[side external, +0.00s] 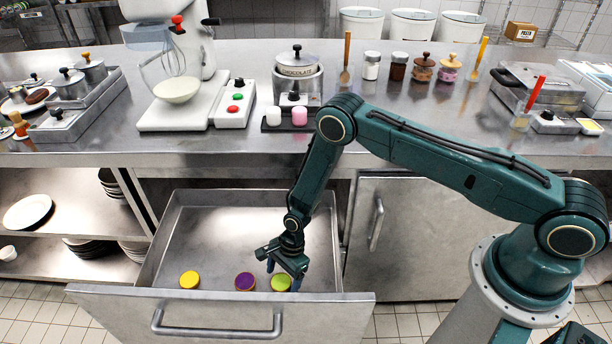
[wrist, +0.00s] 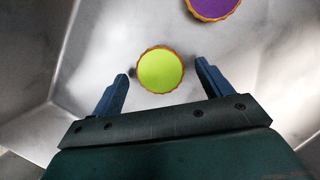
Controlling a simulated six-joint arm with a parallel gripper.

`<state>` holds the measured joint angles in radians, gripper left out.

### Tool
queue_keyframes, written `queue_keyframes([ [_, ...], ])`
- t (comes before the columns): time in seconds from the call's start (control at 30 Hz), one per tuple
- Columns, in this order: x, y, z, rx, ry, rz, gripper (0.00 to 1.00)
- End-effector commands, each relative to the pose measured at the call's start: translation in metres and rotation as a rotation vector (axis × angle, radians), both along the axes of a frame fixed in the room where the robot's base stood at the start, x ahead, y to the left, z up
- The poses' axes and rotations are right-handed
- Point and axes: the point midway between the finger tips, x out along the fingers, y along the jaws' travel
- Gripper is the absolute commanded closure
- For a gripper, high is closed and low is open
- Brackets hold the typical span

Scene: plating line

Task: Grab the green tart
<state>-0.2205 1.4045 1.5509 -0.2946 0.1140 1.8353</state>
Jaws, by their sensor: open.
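The green tart (side external: 281,282) lies in the open drawer (side external: 220,322), near its front right. In the wrist view the green tart (wrist: 160,70) has a light green top and a brown crust edge. My gripper (side external: 285,272) is down in the drawer, over the green tart. In the wrist view my gripper (wrist: 163,88) is open and empty, with one blue finger to the left and one to the right.
A purple tart (side external: 245,281) lies left of the green one and shows in the wrist view (wrist: 213,5). A yellow tart (side external: 189,280) lies farther left. The drawer's walls surround them. The steel counter (side external: 420,125) stands behind and above, and the drawer's back is clear.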

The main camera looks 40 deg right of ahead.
Motion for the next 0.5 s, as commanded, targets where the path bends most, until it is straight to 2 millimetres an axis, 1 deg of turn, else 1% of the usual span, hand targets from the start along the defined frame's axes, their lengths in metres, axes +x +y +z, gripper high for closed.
queue_keyframes([
  [0.03, -0.0002, 0.0012, -0.0039, 0.0, 0.0, 0.001, 0.22],
  [0.13, -0.0002, 0.0024, -0.007, 0.0, 0.0, 0.001, 0.22],
  [0.5, 0.0, 0.0024, -0.0073, 0.0, 0.0, 0.0, 0.22],
])
